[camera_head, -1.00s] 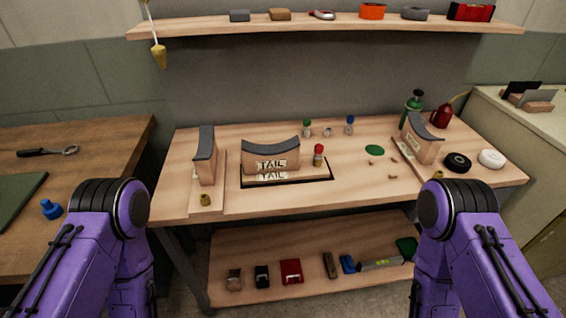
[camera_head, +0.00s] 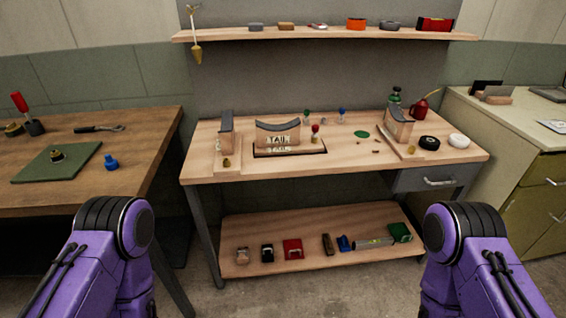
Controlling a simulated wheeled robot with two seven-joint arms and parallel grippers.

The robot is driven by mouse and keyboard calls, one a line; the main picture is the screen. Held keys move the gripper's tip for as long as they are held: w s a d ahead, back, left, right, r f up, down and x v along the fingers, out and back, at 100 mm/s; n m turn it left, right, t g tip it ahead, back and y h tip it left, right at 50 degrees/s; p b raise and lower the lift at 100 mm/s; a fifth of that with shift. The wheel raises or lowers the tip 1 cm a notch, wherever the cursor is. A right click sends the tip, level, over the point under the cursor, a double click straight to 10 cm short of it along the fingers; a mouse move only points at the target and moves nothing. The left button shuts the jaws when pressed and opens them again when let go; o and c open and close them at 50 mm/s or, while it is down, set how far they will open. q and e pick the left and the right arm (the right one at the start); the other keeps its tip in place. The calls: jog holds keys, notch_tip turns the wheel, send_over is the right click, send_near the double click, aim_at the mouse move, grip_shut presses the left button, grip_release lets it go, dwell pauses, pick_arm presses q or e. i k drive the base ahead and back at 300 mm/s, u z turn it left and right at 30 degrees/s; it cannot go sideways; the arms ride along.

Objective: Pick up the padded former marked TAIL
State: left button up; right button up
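The padded former marked TAIL (camera_head: 278,134) stands upright near the front middle of the wooden workbench (camera_head: 340,166). It is a wooden block with a curved dark pad on top and a label on its front. It stands at a dark-edged slot or plate that bears a second label. Two similar padded formers stand on the same bench, one to its left (camera_head: 226,135) and one to its right (camera_head: 397,125). Only the purple upper parts of my two arms show, at the lower left and lower right. Both grippers are out of view.
A second table (camera_head: 70,190) stands at the left with a green mat (camera_head: 50,163) and tools. A cream cabinet (camera_head: 520,130) stands at the right. A low shelf (camera_head: 310,253) under the bench holds several small items. Bare floor lies in front of the bench.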

aim_at(282, 139)
jog(key=u, duration=0.25)
jog(key=k, duration=0.25)
jog(key=z, duration=1.25)
jog(key=i, duration=1.4)
jog(key=u, duration=0.85)
